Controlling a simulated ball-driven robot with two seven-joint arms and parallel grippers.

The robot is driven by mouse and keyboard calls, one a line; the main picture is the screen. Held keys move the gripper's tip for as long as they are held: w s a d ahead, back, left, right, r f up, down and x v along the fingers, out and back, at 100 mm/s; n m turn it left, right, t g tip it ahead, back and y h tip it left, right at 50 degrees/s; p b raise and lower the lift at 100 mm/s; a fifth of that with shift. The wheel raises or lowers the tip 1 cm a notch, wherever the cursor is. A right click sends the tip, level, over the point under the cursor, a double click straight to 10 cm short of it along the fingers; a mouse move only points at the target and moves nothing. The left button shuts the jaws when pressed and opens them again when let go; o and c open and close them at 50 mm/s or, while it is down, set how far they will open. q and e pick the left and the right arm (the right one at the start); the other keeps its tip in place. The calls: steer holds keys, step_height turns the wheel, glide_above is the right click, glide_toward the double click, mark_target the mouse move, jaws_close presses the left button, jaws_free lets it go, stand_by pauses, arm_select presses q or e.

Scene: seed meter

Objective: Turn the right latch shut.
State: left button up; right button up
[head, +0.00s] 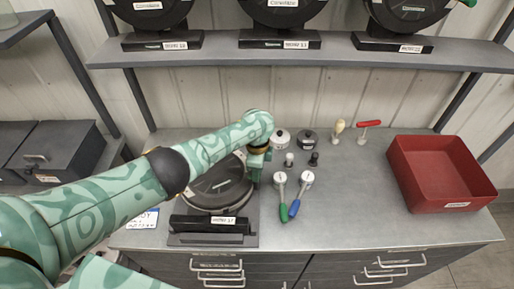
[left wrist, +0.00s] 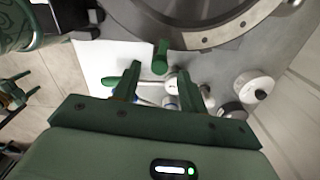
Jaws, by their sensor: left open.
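The seed meter (head: 218,188) is a black round housing on a dark stand labelled 17, at the left of the bench. My left gripper (head: 257,172) points down at the meter's right edge and hides part of it. In the left wrist view the meter's rim (left wrist: 190,38) arcs across the top. A short green knob (left wrist: 160,57), apparently the right latch's handle, sticks out beside the rim. My left gripper's fingers (left wrist: 160,84) are apart, with the knob just beyond the tips and nothing held. The latch's exact angle cannot be told. My right gripper is not seen.
Green-handled (head: 282,203) and blue-handled (head: 296,203) tools lie right of the gripper. Small jars (head: 307,140) and knobs stand behind them. A red-handled tool (head: 368,125) and a red bin (head: 440,172) are further right. A shelf (head: 300,52) crosses above. The bench's front middle is clear.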

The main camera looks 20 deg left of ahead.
arm_select(q)
step_height(320, 180, up, 14)
steer(key=p, duration=0.4)
steer(key=shift+p, duration=0.35)
